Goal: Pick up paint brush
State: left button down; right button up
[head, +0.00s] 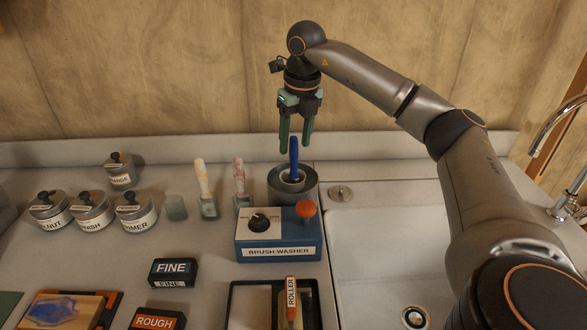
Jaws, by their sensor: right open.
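A paint brush (294,158) with a blue handle stands nearly upright in the round metal cup of the brush washer (278,248). Its lower end is hidden inside the cup. My right gripper (295,148) points down over it, with green fingers apart and empty. The top of the blue handle appears between or just behind the fingertips; I cannot tell the exact depth. My left gripper is not in view.
Several lidded tins (135,218) and a small greenish cup (176,208) stand at left. Sanding blocks (172,272) and a tray with a roller (291,298) lie in front. A white sink (385,240) with a tap (562,205) is at right.

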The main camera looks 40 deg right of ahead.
aim_at(293, 155)
jog(key=f, duration=0.2)
jog(key=w+f, duration=0.1)
jog(key=f, duration=0.2)
jog(key=shift+r, duration=0.1)
grip_shut()
dwell(1.2)
